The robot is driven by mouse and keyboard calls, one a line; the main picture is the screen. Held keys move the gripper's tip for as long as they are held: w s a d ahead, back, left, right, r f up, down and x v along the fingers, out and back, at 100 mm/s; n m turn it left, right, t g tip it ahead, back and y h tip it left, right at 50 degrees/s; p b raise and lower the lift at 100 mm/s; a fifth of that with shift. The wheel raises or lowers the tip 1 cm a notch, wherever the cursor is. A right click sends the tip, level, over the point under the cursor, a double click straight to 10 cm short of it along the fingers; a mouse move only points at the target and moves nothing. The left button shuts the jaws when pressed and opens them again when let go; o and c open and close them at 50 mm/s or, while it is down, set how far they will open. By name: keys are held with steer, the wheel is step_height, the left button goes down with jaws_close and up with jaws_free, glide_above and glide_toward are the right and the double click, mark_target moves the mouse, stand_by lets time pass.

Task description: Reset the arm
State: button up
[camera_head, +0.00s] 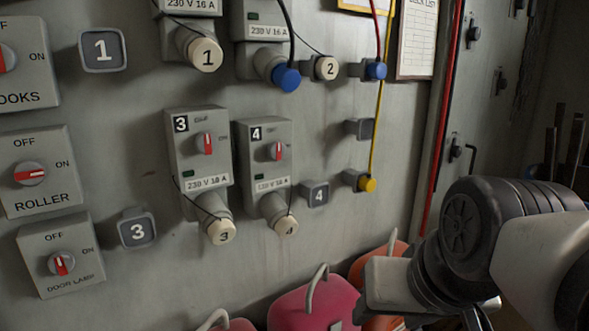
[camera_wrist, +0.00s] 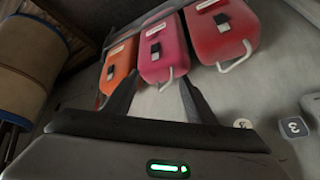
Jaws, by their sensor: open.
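My arm (camera_head: 480,235) reaches in from the lower right in the head view, in front of the wall panel. In the wrist view my gripper (camera_wrist: 158,90) shows two dark fingers spread apart, with nothing between them. Beyond the fingers are an orange case (camera_wrist: 119,65), a pink case (camera_wrist: 161,48) and a red case (camera_wrist: 222,30), each with a pale handle. My gripper appears apart from them. In the head view the fingertips are not clearly visible.
The grey wall panel (camera_head: 90,190) carries switch boxes, sockets 3 (camera_head: 201,150) and 4 (camera_head: 265,155), and numbered plugs. A blue plug (camera_head: 286,77) and a yellow plug (camera_head: 367,184) have cables. A pink case (camera_head: 315,305) stands below. A rolled tan object (camera_wrist: 25,70) lies left.

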step_height(320, 180, up, 13)
steer(key=s+d+p, duration=0.1)
steer(key=p, duration=1.5)
steer(key=shift+s+r+n+g+h, duration=0.2)
steer(key=shift+s+n+g+h, duration=0.1)
steer(key=shift+s+n+h, duration=0.1)
